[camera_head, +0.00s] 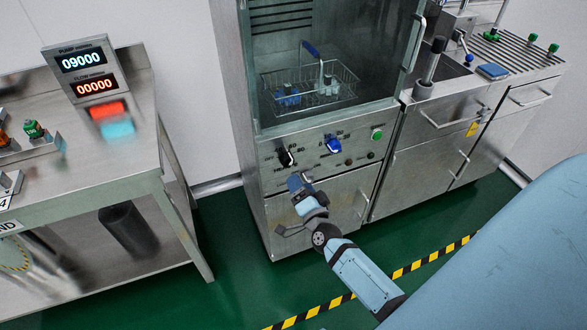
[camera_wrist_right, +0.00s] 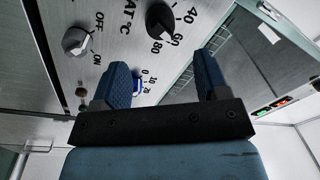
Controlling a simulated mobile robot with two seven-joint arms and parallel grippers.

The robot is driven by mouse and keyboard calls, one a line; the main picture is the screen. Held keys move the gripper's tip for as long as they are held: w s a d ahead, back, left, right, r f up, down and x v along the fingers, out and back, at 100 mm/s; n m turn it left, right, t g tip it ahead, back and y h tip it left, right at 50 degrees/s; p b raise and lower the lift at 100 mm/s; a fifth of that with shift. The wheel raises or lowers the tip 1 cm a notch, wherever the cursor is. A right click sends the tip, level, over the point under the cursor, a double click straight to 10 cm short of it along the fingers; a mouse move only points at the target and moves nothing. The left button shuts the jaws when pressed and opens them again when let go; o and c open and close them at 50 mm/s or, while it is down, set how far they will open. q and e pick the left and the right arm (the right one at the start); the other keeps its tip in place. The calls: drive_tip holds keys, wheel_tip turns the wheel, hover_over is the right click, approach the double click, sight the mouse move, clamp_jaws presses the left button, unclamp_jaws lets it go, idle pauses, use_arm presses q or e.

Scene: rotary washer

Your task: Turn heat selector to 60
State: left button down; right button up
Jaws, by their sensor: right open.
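The heat selector is a black knob (camera_head: 286,157) at the upper left of the washer's control panel. In the right wrist view the black knob (camera_wrist_right: 160,19) is cut by the top edge, beside the marks 40, 60 and 80. Its pale pointer lies near the 60 mark, but I cannot tell whether it is exact. My right gripper (camera_head: 297,181) is just below the knob in the head view. In the wrist view the gripper (camera_wrist_right: 163,75) has its blue fingers apart and empty, with the knob beyond the tips. I see no contact. My left gripper is not in view.
A blue knob (camera_head: 333,145) and a green button (camera_head: 377,134) sit to the right on the panel. A grey OFF/ON knob (camera_wrist_right: 75,41) is left of the fingers. The glass-fronted chamber holds a wire basket (camera_head: 312,88). A steel bench (camera_head: 95,190) stands left across a gap.

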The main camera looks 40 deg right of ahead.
drive_tip(key=v, duration=0.5)
drive_tip(key=shift+s+a, duration=0.1)
drive_tip(key=shift+s, duration=0.25)
